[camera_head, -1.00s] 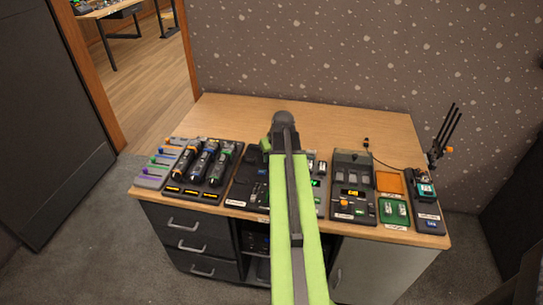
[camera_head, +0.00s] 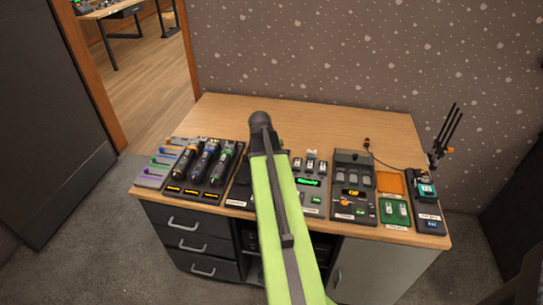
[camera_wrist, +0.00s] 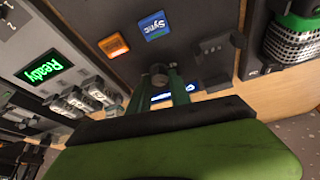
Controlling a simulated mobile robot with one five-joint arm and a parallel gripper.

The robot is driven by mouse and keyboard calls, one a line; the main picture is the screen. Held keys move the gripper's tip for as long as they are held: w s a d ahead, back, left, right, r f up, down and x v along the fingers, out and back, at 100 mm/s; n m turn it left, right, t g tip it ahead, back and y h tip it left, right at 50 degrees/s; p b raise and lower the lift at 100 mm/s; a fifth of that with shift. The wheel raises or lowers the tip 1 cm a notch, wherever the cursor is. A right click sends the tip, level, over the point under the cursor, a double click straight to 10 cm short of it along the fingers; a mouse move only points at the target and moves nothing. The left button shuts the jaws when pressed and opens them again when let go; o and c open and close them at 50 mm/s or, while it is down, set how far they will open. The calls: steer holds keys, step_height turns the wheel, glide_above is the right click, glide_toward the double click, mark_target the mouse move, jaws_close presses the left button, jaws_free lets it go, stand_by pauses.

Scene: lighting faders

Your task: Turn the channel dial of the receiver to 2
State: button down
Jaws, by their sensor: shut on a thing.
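The receiver shows in the wrist view as a dark panel (camera_wrist: 190,72). Its round grey dial (camera_wrist: 159,70) sits between my green fingertips. My gripper (camera_wrist: 163,80) is shut on the dial. A blue lit display (camera_wrist: 162,97) lies behind the fingers and is partly hidden, so I cannot read its number. An orange button (camera_wrist: 113,45) and a blue Sync button (camera_wrist: 155,25) are on the same panel. In the head view my arm covers most of the receiver (camera_head: 239,194), and my gripper is hidden there.
Beside the receiver is a device with a green Ready display (camera_head: 306,182). Microphones (camera_head: 205,160) lie in a dark tray on the left. A box with an orange knob (camera_head: 345,203), a green tray (camera_head: 394,225) and a unit with antennas (camera_head: 430,190) stand right. The desk's back (camera_head: 340,125) is clear.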

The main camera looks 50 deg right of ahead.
steer(key=shift+w+a+f+m, duration=0.1)
steer(key=shift+a+m, duration=0.1)
steer(key=shift+m, duration=0.3)
steer(key=c, duration=1.2)
jaws_free()
steer(key=shift+r, duration=0.2)
steer(key=p+v, duration=1.6)
steer(key=v, duration=0.1)
steer(key=shift+w, duration=0.15)
